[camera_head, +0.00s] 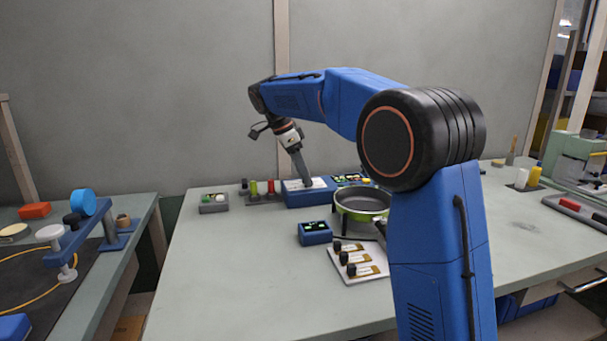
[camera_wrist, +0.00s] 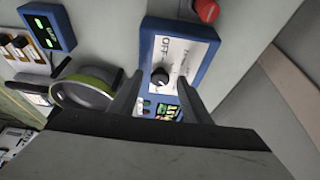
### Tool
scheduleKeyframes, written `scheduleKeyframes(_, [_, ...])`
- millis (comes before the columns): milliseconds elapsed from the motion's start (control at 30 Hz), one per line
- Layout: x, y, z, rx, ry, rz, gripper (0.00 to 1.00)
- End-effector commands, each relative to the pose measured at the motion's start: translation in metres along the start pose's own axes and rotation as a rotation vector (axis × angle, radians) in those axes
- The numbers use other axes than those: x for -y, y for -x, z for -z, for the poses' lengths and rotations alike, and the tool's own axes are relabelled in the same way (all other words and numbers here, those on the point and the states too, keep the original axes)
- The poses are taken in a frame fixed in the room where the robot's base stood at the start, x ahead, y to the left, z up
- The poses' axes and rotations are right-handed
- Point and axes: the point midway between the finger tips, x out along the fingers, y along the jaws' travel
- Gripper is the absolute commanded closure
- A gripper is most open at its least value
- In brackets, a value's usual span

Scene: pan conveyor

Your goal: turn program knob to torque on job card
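The program knob (camera_wrist: 160,77) is a small dark round knob on the white face of a blue box (camera_wrist: 205,35). "OFF" is printed on that face to the knob's left, and other lettering to the right is too blurred to read. In the head view the blue box (camera_head: 305,200) stands at the back of the table. My gripper (camera_wrist: 160,80) is open, with one finger on each side of the knob; contact cannot be told. In the head view my gripper (camera_head: 306,181) points down at the box. I cannot tell which item is the job card.
A small blue display (camera_head: 315,232) with green characters stands in front of the box. A green-rimmed pan (camera_head: 345,210) is to the right. A white board (camera_head: 345,275) with several dark-handled pieces lies nearer. A red button (camera_wrist: 206,11) is near the box. The table's front left is clear.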

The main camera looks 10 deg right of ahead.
Motion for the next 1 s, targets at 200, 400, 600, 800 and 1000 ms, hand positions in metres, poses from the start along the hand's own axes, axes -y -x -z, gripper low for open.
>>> scheduleKeyframes(200, [0.0,0.0,0.0,0.0,0.0,0.0,0.57])
scheduleKeyframes(400, [0.0,0.007,0.0,-0.001,0.0,0.0,0.57])
scheduleKeyframes(600, [0.001,0.038,0.0,0.0,0.0,0.002,0.57])
scheduleKeyframes(800, [0.001,0.079,-0.001,0.0,0.001,0.003,0.57])
scheduleKeyframes(1000, [0.001,0.118,-0.001,0.001,0.0,0.002,0.57])
